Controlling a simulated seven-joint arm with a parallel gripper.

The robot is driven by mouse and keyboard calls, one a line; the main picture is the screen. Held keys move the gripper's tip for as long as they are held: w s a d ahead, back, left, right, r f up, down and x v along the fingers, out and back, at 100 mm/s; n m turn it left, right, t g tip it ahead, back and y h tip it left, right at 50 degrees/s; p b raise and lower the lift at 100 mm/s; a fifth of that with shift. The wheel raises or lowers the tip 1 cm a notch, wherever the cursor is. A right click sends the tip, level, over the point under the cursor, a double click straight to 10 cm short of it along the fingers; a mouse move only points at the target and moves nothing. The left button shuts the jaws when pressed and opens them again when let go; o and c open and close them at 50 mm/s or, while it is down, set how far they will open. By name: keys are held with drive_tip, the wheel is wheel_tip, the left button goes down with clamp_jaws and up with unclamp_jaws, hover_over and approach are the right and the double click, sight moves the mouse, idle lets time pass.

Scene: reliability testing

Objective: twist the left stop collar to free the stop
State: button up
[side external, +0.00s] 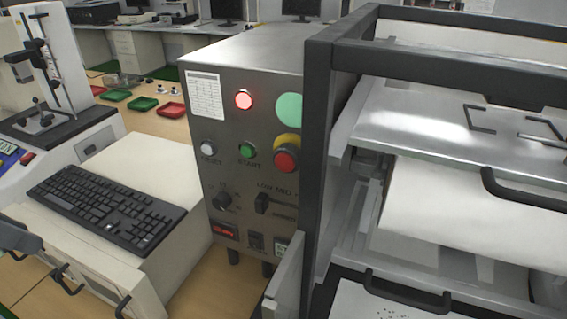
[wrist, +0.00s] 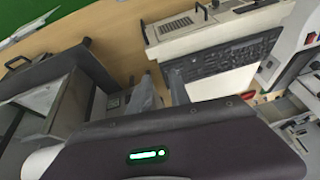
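The stop is a red mushroom button (side external: 285,161) with a yellow collar (side external: 287,142) behind it. It sits on the right side of the front of a grey metal control box (side external: 220,130), and it is the only stop I can make out. My gripper (wrist: 163,80) shows in the wrist view with its two grey fingers apart and nothing visible between them. It is away from the stop, and I cannot make out the stop in the wrist view. I cannot clearly identify my gripper in the side view.
A dark frame (side external: 318,150) stands close to the right of the stop. A black keyboard (side external: 107,208) lies on a white cabinet (side external: 180,200) to the left and also shows in the wrist view (wrist: 225,62). The box carries a lit red lamp (side external: 243,99), a green button (side external: 246,150) and knobs.

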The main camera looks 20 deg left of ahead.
drive_tip(key=o, duration=0.4)
drive_tip(key=a+f+m+g+y, duration=0.1)
drive_tip(key=a+m+y, duration=0.1)
drive_tip(key=m, duration=0.1)
drive_tip(key=shift+f+g, duration=0.4)
drive_tip(key=shift+c, duration=0.2)
drive_tip(key=o, duration=0.3)
drive_tip(key=w+a+m+y, duration=0.2)
drive_tip(key=m+y, duration=0.1)
drive_tip(key=shift+w+a+r, duration=0.15)
drive_tip(key=shift+w, duration=0.15)
drive_tip(key=w+d+r+m+t+y, duration=0.1)
drive_tip(key=w+r+m+t+y, duration=0.15)
drive_tip(key=w+m, duration=0.3)
drive_tip(key=m+t+h, duration=0.8)
drive_tip(key=m+t, duration=0.4)
drive_tip(key=t, duration=0.1)
approach(284, 164)
drive_tip(key=shift+g, duration=0.25)
drive_tip(key=w, duration=0.8)
drive_tip(key=shift+r, duration=0.25)
drive_tip(key=shift+w, duration=0.3)
clamp_jaws()
